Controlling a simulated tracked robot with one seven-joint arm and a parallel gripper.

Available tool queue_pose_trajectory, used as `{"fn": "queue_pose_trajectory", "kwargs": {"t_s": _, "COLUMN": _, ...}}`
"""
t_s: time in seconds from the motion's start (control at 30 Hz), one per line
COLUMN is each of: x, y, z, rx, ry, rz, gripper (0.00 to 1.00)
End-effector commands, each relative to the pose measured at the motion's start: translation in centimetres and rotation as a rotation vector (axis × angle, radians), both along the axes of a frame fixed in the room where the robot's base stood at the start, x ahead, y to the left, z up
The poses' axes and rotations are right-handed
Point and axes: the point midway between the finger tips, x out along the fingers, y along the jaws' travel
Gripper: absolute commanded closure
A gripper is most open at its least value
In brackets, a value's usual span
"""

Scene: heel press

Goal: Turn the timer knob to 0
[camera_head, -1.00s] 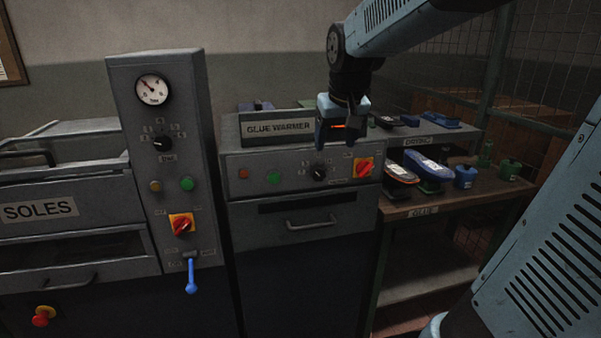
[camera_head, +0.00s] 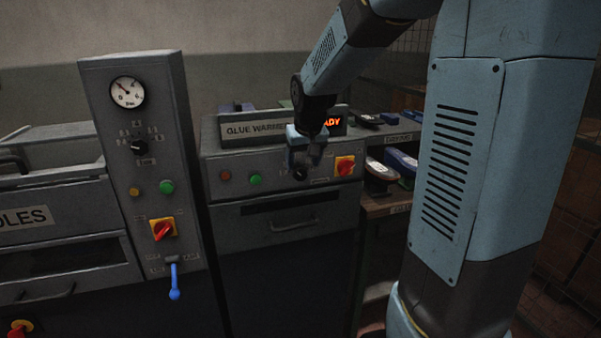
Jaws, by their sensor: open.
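A black dial knob (camera_head: 139,146) with a ring of small marks sits on the upright grey press panel (camera_head: 160,95), below a round gauge (camera_head: 127,92). Its pointer setting and label are too small to read surely. Another black knob (camera_head: 300,174) is on the glue warmer's front (camera_head: 235,198), partly hidden by my gripper. I cannot tell from the lettering which knob is the timer. My gripper (camera_head: 303,168) is open and empty, pointing down in front of the glue warmer's knob; whether it touches the knob is unclear.
The press panel also has a yellow button (camera_head: 134,191), a green button (camera_head: 167,187), a red-yellow rotary switch (camera_head: 162,229) and a blue lever (camera_head: 174,281). The glue warmer has a red-yellow switch (camera_head: 345,166) and a lit display (camera_head: 333,121). Shoes (camera_head: 381,170) stand on the right shelf.

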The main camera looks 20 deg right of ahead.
Motion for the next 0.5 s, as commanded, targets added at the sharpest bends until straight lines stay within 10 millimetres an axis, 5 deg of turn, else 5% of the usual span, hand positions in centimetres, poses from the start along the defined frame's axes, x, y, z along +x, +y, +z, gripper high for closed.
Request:
{"fn": "queue_pose_trajectory", "kwargs": {"t_s": 0.2, "x": 1.2, "y": -0.1, "z": -3.0, "rx": 0.001, "ry": 0.003, "rz": -0.002, "gripper": 0.34}}
{"fn": "queue_pose_trajectory", "kwargs": {"t_s": 0.5, "x": 1.8, "y": -0.1, "z": -4.4, "rx": 0.0, "ry": 0.001, "rz": -0.001, "gripper": 0.34}}
